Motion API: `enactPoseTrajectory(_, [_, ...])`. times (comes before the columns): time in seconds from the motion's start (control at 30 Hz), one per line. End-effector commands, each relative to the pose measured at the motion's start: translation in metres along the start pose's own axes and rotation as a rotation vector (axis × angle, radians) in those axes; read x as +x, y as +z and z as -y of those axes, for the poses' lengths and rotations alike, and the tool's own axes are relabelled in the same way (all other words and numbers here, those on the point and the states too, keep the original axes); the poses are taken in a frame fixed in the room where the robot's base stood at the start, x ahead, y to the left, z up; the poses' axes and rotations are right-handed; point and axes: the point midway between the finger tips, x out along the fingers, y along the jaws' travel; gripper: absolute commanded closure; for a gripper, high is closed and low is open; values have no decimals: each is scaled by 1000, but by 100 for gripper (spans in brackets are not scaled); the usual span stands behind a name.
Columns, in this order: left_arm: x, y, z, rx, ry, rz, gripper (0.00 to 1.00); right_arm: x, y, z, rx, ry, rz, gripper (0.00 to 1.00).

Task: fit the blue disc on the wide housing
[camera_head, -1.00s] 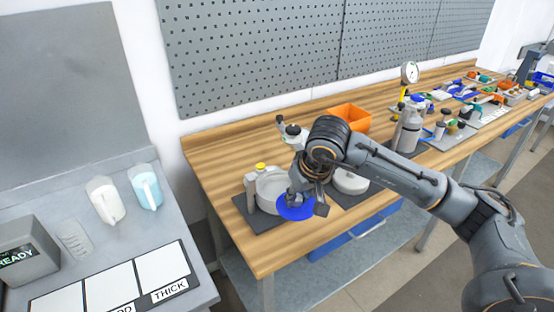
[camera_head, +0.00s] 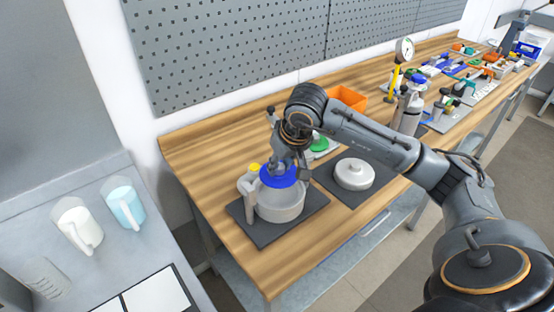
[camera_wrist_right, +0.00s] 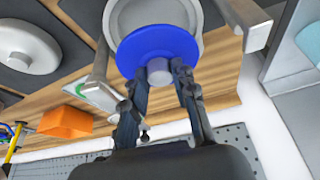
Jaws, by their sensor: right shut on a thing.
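The blue disc (camera_head: 279,178) has a grey knob, and my right gripper (camera_head: 283,164) is shut on that knob. In the right wrist view the fingers (camera_wrist_right: 161,72) grip the knob, with the blue disc (camera_wrist_right: 158,46) beyond. The wide grey housing (camera_head: 281,208) is an open round vessel on a dark mat. The disc is over its back part, covering part of its opening; whether it touches the rim cannot be told. The housing (camera_wrist_right: 118,18) also shows behind the disc in the wrist view. My left gripper is not in view.
A round grey lidded part (camera_head: 354,174) sits on a second dark mat (camera_head: 376,192) to the right. A green part (camera_head: 319,143) and orange bin (camera_head: 347,98) are behind. The wooden front edge is clear.

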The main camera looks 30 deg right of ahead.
Motion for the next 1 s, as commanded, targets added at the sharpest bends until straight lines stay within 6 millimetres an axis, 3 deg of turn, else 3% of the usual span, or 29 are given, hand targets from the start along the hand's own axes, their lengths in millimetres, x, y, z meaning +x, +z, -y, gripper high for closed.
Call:
enactPoseTrajectory(0.23, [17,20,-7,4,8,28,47,28,12,0,0,-1,0,100])
enactPoseTrajectory(0.5, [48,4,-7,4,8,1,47,55,22,0,0,-1,-2,100])
enactPoseTrajectory(0.63, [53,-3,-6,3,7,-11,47,60,24,0,0,-1,-1,100])
enactPoseTrajectory(1.0, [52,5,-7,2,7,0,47,59,24,0,0,-1,-1,100])
